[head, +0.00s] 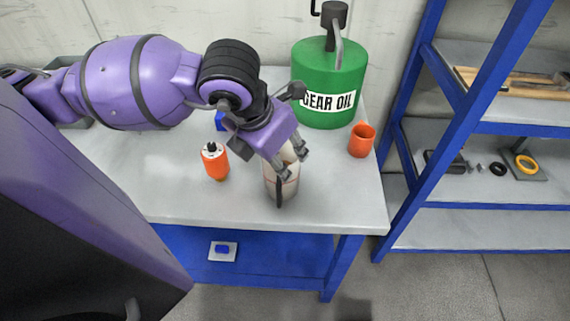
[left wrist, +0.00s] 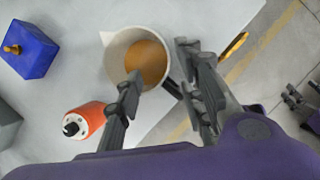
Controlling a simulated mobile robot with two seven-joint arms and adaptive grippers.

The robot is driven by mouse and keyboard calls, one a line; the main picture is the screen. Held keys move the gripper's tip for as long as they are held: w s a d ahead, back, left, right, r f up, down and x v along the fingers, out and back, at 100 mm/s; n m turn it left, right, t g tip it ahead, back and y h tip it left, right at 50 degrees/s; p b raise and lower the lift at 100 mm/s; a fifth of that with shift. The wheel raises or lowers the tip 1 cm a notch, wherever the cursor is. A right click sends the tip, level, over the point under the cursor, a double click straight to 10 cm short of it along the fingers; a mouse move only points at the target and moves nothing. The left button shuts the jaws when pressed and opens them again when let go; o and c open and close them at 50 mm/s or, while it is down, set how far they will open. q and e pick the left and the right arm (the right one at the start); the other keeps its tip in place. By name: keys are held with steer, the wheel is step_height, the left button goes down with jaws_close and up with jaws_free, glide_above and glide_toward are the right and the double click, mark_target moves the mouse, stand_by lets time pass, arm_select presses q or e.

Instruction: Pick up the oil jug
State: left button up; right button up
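The oil jug (head: 271,183) is a pale, upright jug with a dark handle, standing on the grey workbench near its front edge. In the left wrist view the jug (left wrist: 113,57) is seen from above, with amber oil inside. My left gripper (head: 294,160) is over the jug and hides part of its top. In the wrist view the left gripper's fingers (left wrist: 160,90) are apart, with the dark handle (left wrist: 172,88) between them. Contact cannot be made out. Dark finger-like parts at the wrist view's right edge look like my right gripper (left wrist: 300,100); its state is unclear.
An orange bottle (head: 215,162) stands left of the jug. A green gear oil can (head: 315,65) and an orange cup (head: 362,142) stand behind and right. A blue-framed shelf (head: 408,90) stands at the right.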

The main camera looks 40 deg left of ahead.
mark_target(274, 187)
arm_select(q)
steer(key=shift+x, duration=2.75)
steer(key=shift+w+d+r, duration=0.1)
steer(key=shift+w, duration=0.05)
steer(key=shift+c, duration=0.5)
jaws_close()
